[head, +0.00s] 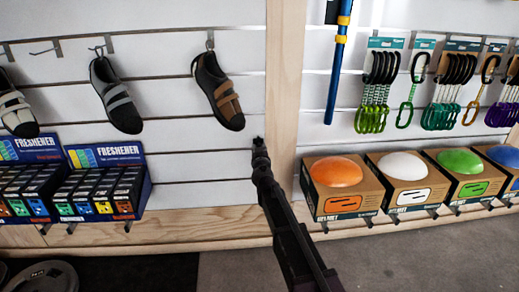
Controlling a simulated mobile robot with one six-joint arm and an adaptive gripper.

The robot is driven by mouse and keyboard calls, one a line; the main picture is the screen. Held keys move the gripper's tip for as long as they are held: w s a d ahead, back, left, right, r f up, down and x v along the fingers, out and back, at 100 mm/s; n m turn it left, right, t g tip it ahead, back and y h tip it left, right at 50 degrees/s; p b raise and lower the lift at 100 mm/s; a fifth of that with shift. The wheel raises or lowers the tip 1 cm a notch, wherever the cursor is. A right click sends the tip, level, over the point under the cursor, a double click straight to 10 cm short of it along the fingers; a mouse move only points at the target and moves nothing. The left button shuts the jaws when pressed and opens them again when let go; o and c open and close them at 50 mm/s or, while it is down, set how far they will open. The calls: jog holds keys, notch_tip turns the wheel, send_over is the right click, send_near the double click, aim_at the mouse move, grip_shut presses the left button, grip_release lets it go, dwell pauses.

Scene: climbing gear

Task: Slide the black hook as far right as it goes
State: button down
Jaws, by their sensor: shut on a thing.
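My gripper (260,155) is in the middle of the head view, in front of the white slatted wall and just left of the wooden post. It is shut on a small dark piece at its tip, which appears to be the black hook (258,141). The hook is mostly hidden by the dark fingers, and its seat in the slat cannot be made out. The hook is close to the post's left edge; whether it touches the post cannot be told.
A brown-and-black shoe (222,93) hangs above left of my gripper. The wooden post (285,80) stands right beside it. Helmet boxes (343,198) stand to the right, freshener boxes (105,190) to the left. The wall between shoe and lower ledge is clear.

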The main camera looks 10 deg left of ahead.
jog(key=shift+w+d, duration=0.1)
jog(key=shift+w, duration=0.05)
jog(key=shift+c, duration=2.2)
grip_release()
jog(key=shift+o, duration=0.2)
jog(key=shift+a, duration=0.2)
jog(key=shift+s+d, duration=0.1)
jog(key=shift+s, duration=0.1)
jog(key=v, duration=1.1)
jog(key=shift+s, duration=0.35)
jog(key=shift+d, duration=0.1)
